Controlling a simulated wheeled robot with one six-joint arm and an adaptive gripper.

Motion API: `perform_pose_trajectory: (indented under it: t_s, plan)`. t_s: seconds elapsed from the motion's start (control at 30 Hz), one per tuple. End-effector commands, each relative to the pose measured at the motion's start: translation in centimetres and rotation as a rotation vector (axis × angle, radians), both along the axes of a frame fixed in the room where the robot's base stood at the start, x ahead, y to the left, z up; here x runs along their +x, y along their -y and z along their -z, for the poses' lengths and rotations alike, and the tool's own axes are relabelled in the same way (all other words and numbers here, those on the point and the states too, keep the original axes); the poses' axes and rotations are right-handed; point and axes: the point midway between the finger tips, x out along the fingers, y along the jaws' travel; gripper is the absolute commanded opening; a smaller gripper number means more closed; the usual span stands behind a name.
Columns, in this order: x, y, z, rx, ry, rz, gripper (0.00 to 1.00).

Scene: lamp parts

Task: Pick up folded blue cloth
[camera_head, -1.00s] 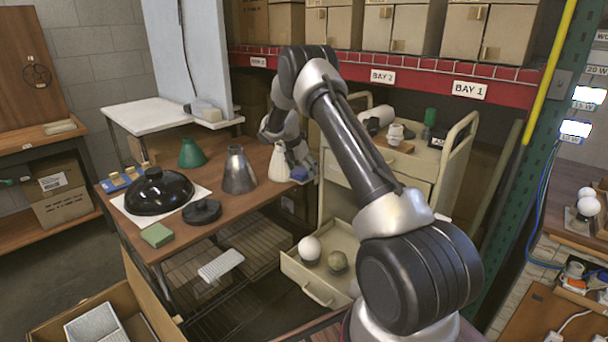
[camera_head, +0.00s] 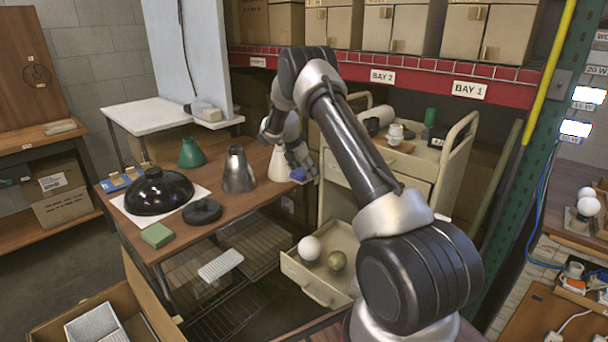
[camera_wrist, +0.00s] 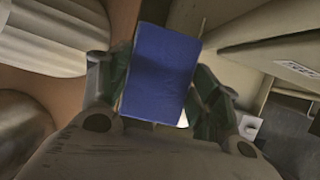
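The folded blue cloth (camera_head: 298,174) lies at the right end of the wooden table, beside the white cone-shaped shade (camera_head: 277,166). In the wrist view the cloth (camera_wrist: 162,70) is a flat blue block in the middle, between my fingers. My gripper (camera_head: 304,172) is low over the cloth and partly covers it in the head view. In the wrist view my gripper (camera_wrist: 160,88) has its fingers spread, one on each side of the cloth and close to its edges. Whether they touch it is hard to tell.
The wooden table also holds a grey metal shade (camera_head: 239,170), a green shade (camera_head: 191,153), a black dome (camera_head: 158,191) and a green block (camera_head: 156,235). A cream drawer cart (camera_head: 447,165) stands close on the right, its lower drawer (camera_head: 318,288) open with two bulbs.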

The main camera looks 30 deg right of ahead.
Motion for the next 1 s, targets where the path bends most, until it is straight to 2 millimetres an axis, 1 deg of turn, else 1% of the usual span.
perform_pose_trajectory:
  t_s: [0.33, 0.47, 0.57, 0.77, 0.8, 0.87, 0.97, 1.0]
  plan:
    - [0.0, 0.0, 0.1, 0.001, 0.0, 0.0, 0.42]
    - [0.0, 0.0, -0.2, 0.001, 0.0, 0.001, 0.42]
    - [0.0, 0.0, -1.0, 0.002, 0.002, 0.001, 0.42]
    - [0.1, 0.0, -3.8, 0.001, 0.003, 0.001, 0.42]
    - [0.0, -0.3, -4.2, 0.001, 0.001, 0.0, 0.42]
    - [-0.6, -1.6, -4.0, 0.001, -0.003, -0.003, 0.42]
    - [-1.4, -3.8, -3.9, 0.001, -0.002, -0.004, 0.42]
    - [-1.7, -4.8, -4.0, 0.001, -0.002, -0.005, 0.42]
